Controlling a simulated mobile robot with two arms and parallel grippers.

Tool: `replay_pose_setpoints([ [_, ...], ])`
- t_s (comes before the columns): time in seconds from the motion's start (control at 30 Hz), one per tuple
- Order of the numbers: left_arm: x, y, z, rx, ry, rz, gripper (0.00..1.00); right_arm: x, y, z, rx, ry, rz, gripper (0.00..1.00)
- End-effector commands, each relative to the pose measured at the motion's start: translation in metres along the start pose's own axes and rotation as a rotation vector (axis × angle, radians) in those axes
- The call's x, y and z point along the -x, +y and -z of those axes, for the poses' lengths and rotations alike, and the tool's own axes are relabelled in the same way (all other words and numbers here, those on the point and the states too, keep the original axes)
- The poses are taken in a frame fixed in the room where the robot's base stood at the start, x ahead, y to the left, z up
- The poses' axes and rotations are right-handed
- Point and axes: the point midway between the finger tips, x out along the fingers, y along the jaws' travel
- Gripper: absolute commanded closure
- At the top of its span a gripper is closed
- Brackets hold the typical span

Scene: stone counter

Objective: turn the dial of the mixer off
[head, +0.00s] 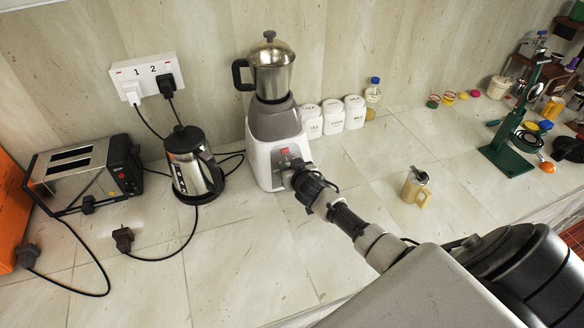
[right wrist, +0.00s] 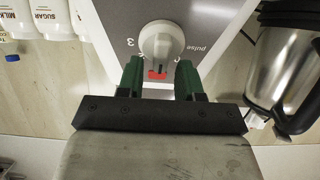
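The mixer (head: 272,124) stands on the counter near the back wall, with a steel jar (head: 270,66) on its grey and white base. In the right wrist view its round, pale dial (right wrist: 161,42) sits on the grey front panel, with a red mark (right wrist: 157,75) at its edge. My right gripper (head: 294,172) is close in front of the mixer's front face and hides the dial in the head view. In the right wrist view the right gripper (right wrist: 159,72) is open, its green fingers apart just short of the dial. My left gripper is in neither view.
A kettle (head: 190,166) and a toaster (head: 88,176) with cords stand left of the mixer. White jars (head: 333,116) and a bottle (head: 373,98) stand to its right. A mug (head: 415,185) is on the counter to the right.

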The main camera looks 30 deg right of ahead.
Motion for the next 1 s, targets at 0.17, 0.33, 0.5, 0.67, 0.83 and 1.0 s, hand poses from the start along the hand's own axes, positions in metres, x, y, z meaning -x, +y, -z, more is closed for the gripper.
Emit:
replay_pose_setpoints([
  [0.17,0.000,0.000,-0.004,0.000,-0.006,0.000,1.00,0.000,0.000,0.000,0.000,0.000,0.000,0.92],
  [0.33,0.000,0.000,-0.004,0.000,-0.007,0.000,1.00,0.000,0.000,0.000,0.001,0.000,0.000,1.00],
  [0.5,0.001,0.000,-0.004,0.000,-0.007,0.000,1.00,0.000,0.000,0.000,0.023,0.000,0.004,1.00],
  [0.67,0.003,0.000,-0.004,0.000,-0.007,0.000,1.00,0.000,-0.001,0.001,0.088,0.001,0.016,1.00],
  [0.83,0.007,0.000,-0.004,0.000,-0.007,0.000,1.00,0.001,-0.002,0.001,0.202,0.000,0.035,1.00],
  [1.0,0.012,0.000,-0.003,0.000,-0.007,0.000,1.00,0.001,-0.004,0.001,0.339,0.000,0.059,1.00],
])
